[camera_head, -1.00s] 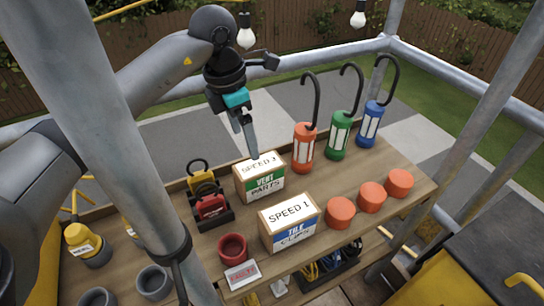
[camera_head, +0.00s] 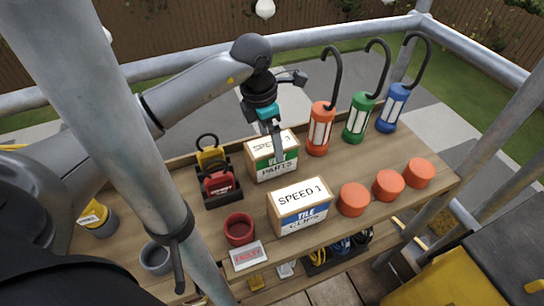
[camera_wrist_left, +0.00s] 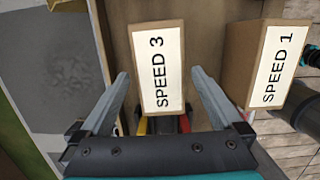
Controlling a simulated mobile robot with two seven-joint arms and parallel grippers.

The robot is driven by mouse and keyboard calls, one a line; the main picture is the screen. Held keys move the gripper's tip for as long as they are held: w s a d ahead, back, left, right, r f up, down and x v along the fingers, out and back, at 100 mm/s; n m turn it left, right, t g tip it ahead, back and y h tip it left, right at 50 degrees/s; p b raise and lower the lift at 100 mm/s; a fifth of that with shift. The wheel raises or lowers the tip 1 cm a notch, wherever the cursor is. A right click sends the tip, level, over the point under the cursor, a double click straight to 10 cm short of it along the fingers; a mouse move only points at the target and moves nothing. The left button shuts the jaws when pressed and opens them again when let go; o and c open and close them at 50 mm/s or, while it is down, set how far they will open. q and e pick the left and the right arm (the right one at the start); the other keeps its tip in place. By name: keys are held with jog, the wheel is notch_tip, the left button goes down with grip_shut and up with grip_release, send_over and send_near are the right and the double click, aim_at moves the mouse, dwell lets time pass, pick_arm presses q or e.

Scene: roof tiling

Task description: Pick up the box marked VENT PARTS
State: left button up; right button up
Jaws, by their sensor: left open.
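The VENT PARTS box (camera_head: 274,166) is a small carton with a green-and-white front label, standing upright toward the back of the wooden shelf. Its top label reads SPEED 3, which shows in the left wrist view (camera_wrist_left: 158,68). My left gripper (camera_head: 276,150) is open and points down over the box; its fingers partly cover the label. In the left wrist view the two fingers (camera_wrist_left: 161,98) lie on either side of the box's near end, with gaps visible. I cannot tell the exact fingertip height. My right gripper is not in view.
The TILE CLIPS box (camera_head: 299,214), marked SPEED 1, stands close in front to the right. A black caddy (camera_head: 222,188) is to the left. An orange lamp (camera_head: 319,130) stands near the box's right side.

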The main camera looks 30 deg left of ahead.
pick_arm(q)
jog(key=f, duration=0.4)
jog(key=shift+w+d+f+b, duration=0.15)
jog(key=shift+w+f+b, duration=0.05)
jog(key=shift+b, duration=0.2)
jog(key=shift+r, duration=0.1)
grip_shut()
